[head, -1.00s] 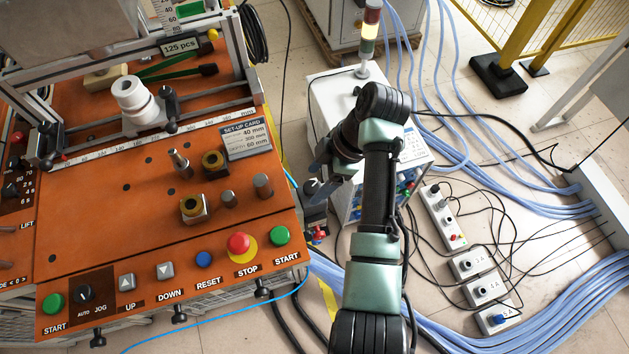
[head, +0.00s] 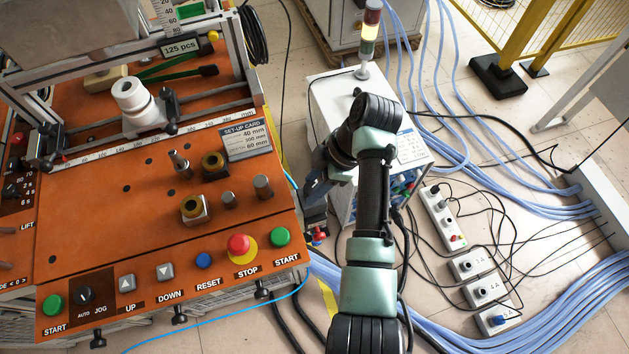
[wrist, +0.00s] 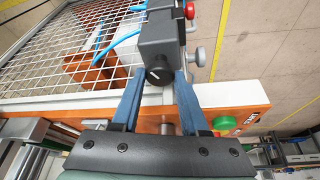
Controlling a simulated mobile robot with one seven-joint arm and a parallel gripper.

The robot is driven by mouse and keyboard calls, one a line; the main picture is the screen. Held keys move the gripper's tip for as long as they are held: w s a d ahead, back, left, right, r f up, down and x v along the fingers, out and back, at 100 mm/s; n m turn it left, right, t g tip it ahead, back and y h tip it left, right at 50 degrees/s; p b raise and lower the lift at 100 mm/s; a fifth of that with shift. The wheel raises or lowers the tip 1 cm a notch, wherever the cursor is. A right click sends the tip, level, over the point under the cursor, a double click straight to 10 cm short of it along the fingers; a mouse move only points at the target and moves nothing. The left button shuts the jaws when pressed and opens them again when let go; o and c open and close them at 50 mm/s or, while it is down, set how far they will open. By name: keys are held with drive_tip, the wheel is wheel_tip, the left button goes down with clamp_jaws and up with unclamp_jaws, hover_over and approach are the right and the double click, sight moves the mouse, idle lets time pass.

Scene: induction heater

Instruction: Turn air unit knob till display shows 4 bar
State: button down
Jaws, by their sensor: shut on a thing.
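The air unit (wrist: 165,38) is a dark grey block at the top middle of the wrist view, with a round black knob (wrist: 158,75) bearing a white line. My gripper (wrist: 160,80) has its two blue fingers on either side of the knob and is shut on it. In the head view, my gripper (head: 314,190) is at the right side of the orange bench, at the air unit (head: 314,218), which is partly hidden. I cannot see a pressure display or reading in either view.
The orange bench (head: 100,235) with its buttons lies to the left. A white cabinet (head: 335,95) with a signal lamp stands behind my arm. In the wrist view, a wire mesh (wrist: 60,55) is at the left, and a red button (wrist: 190,10) and metal fittings are beside the air unit.

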drive_tip(key=shift+s+r+m+p, duration=0.1)
drive_tip(key=shift+m+p, duration=0.3)
drive_tip(key=shift+p, duration=0.05)
drive_tip(key=shift+r+m+t+p, duration=0.1)
drive_tip(key=shift+m+t+p, duration=0.3)
drive_tip(key=shift+m+p, duration=0.25)
drive_tip(key=m+t+p, duration=0.1)
drive_tip(key=m+p, duration=0.2)
drive_tip(key=shift+s, duration=0.1)
drive_tip(key=m+t+p, duration=0.1)
drive_tip(key=m, duration=0.2)
drive_tip(key=m+t+h+p, duration=0.1)
drive_tip(key=m+p, duration=0.1)
drive_tip(key=m, duration=0.1)
drive_tip(key=shift+a+h+p, duration=0.1)
drive_tip(key=shift+h+p, duration=0.2)
drive_tip(key=shift+m, duration=0.25)
drive_tip(key=shift+c, duration=2.1)
unclamp_jaws()
drive_tip(key=shift+s, duration=0.1)
